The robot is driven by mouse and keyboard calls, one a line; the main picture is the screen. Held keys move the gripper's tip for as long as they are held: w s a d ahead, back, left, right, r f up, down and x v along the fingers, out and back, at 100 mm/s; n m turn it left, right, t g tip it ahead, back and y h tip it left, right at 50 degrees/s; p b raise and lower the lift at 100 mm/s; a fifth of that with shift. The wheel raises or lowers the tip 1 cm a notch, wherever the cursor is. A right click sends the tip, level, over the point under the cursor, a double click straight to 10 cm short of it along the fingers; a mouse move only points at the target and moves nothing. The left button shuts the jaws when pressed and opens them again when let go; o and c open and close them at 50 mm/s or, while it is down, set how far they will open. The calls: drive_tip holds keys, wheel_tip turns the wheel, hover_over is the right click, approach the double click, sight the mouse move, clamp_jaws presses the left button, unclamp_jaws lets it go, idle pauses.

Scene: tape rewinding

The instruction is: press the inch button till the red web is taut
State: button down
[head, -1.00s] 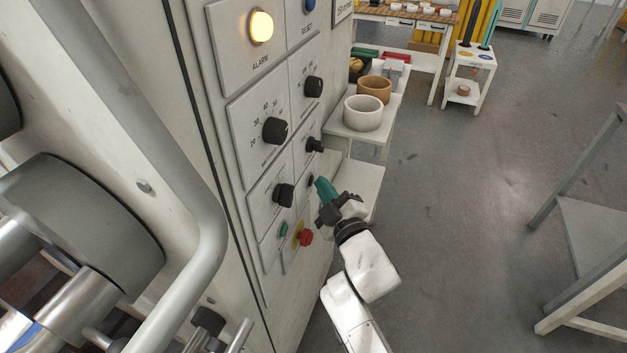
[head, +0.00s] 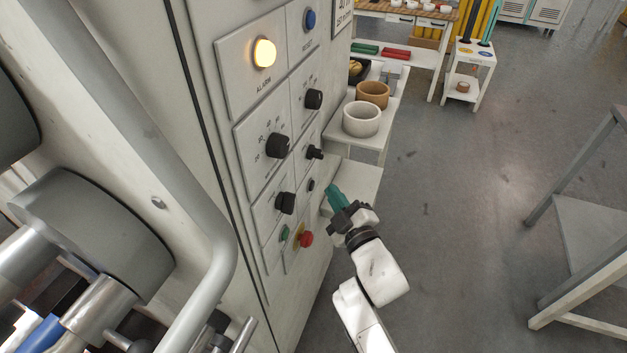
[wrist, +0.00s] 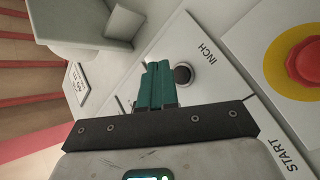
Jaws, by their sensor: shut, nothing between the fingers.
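The inch button (wrist: 183,74) is a small dark round button in a pale ring, beside the INCH label in the wrist view. It also shows small and dark on the panel in the head view (head: 311,185). My gripper (head: 332,191) has teal fingers, shut together and empty, just right of the button with a visible gap. In the wrist view the fingertips (wrist: 153,68) lie just left of the button, not covering it. I cannot make out the red web clearly in either view.
The red stop button (head: 306,239) on yellow and the green start button (head: 284,233) sit below the inch button. Black knobs (head: 278,145) and a lit amber alarm lamp (head: 264,53) are above.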

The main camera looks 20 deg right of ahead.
drive_tip(key=s+d+p, duration=0.2)
drive_tip(key=d+p, duration=0.1)
drive_tip(key=p, duration=0.2)
drive_tip(key=shift+s, duration=0.2)
drive_tip(key=shift+d, duration=0.1)
idle(0.8)
drive_tip(key=s+d+f+m+g+h, duration=0.2)
drive_tip(key=s+d+f+m+g, duration=0.2)
drive_tip(key=s, duration=0.2)
drive_tip(key=s+d+f+m+g+h, duration=0.2)
drive_tip(key=s+d+f+m+g, duration=0.2)
drive_tip(key=s, duration=0.3)
drive_tip(key=s+a+m+g+y, duration=0.1)
drive_tip(key=s+m+g, duration=0.3)
drive_tip(key=s, duration=1.9)
drive_tip(key=g, duration=0.5)
drive_tip(key=shift+s+a+r+g, duration=0.15)
drive_tip(key=shift+a+r+g, duration=0.05)
drive_tip(key=shift+g, duration=0.1)
